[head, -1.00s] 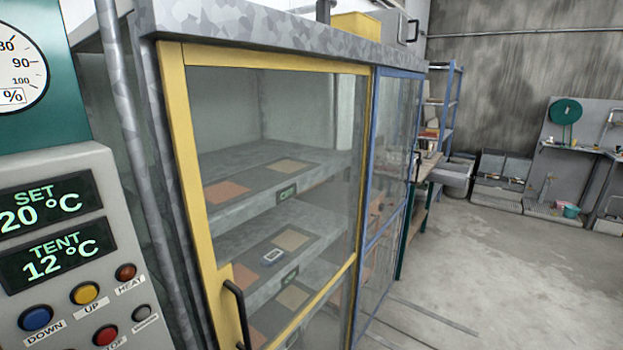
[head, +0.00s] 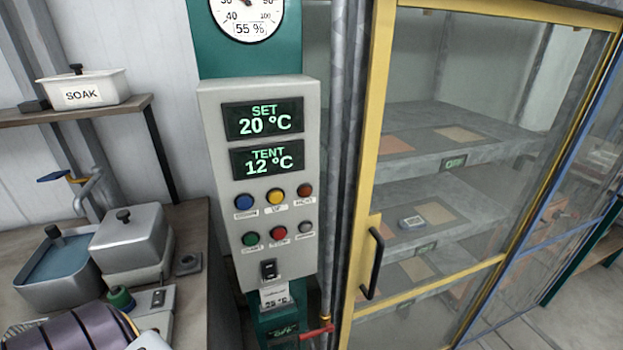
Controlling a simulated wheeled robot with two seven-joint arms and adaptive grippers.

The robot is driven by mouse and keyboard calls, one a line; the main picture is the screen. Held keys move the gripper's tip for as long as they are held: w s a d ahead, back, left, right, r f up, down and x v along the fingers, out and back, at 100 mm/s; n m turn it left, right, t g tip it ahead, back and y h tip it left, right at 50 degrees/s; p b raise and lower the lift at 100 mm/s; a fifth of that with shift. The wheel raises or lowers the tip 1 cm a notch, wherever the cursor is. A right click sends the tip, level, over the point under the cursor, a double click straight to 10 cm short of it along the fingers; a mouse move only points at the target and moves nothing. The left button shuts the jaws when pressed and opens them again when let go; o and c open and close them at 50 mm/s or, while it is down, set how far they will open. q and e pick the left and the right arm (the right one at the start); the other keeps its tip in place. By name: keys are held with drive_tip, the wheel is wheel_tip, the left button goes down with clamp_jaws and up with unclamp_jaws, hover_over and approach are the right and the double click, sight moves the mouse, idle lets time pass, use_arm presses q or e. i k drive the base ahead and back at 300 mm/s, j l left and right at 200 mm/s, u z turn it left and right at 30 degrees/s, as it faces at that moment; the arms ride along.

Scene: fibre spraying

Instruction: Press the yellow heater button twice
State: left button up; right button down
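The yellow button (head: 275,196), labelled UP, sits in the middle of the upper button row on the grey heater control panel (head: 213,130). A blue button (head: 244,202) is to its left and a brown-orange HEAT button (head: 305,190) to its right. The upper display (head: 264,120) reads SET 20 °C. The lower display (head: 267,160) reads TENT 12 °C. The lower row has a green button (head: 250,238), a red button (head: 279,233) and a small grey button (head: 306,227).
A yellow-framed glass cabinet door (head: 374,180) with a black handle (head: 373,263) stands right of the panel. A red lever (head: 316,331) sticks out below. On the left, a bench holds metal tanks (head: 130,240) and a dark striped roll; a shelf holds a SOAK tub (head: 84,90).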

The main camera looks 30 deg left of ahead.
sight(275, 197)
drive_tip(key=k+j+u, duration=0.1)
drive_tip(key=u, duration=1.15)
